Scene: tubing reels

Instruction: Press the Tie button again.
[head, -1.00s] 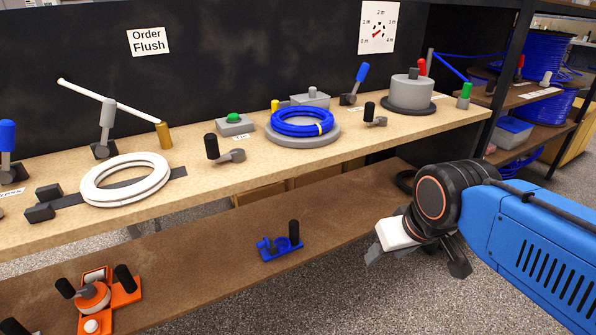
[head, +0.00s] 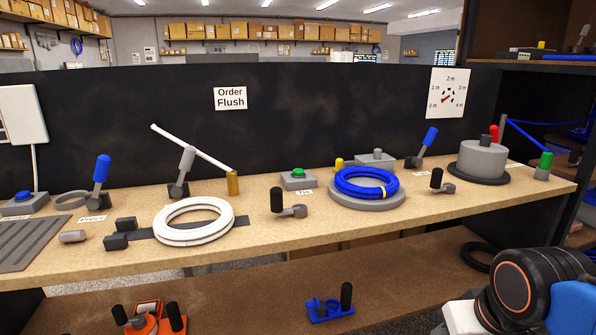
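The Tie button is a green button (head: 298,172) on a grey box on the bench, with a small label reading Tie (head: 305,191) in front of it. My gripper (head: 445,328) is at the lower right, in front of and below the bench top, far from the button. Its fingers are mostly cut off by the bottom edge, so their opening cannot be made out.
A black-handled crank (head: 287,204) stands in front of the button. A white coil (head: 194,222) and a grey lever with a white bar (head: 186,165) are to the left. A blue lever (head: 426,143) and a grey drum (head: 482,160) are to the right. A lower shelf (head: 240,300) runs below.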

